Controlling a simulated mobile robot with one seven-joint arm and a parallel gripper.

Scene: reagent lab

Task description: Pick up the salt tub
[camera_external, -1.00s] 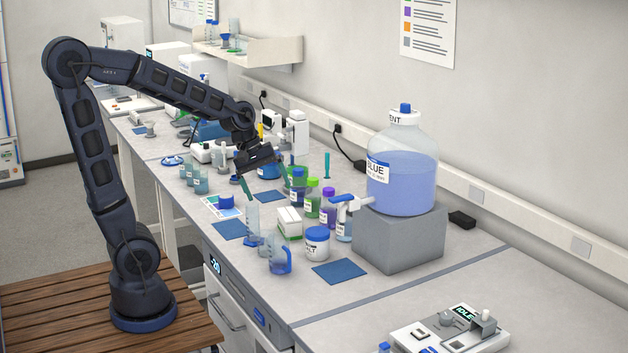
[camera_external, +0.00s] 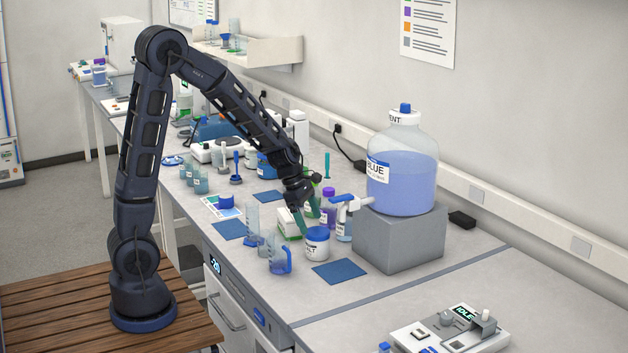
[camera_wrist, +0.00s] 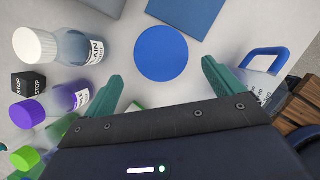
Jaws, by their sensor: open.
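The salt tub (camera_external: 317,245) is a white round tub with a blue lid and a partly hidden label, upright on the bench. In the wrist view its blue lid (camera_wrist: 168,53) shows from above, ahead of and between the fingertips. My gripper (camera_external: 308,223) is above and beside the tub in the external view. In the wrist view the green fingers of my gripper (camera_wrist: 164,78) are spread apart, with nothing held between them. I cannot tell in the external view whether a finger touches the lid.
A clear jug with a blue handle (camera_external: 279,256) stands left of the tub. Purple-capped (camera_wrist: 32,110), green-capped (camera_wrist: 30,154) and white-capped (camera_wrist: 60,48) bottles stand close on the other side. A blue mat (camera_external: 340,271) lies in front, empty. A large blue carboy (camera_external: 402,180) stands on a grey block (camera_external: 410,238).

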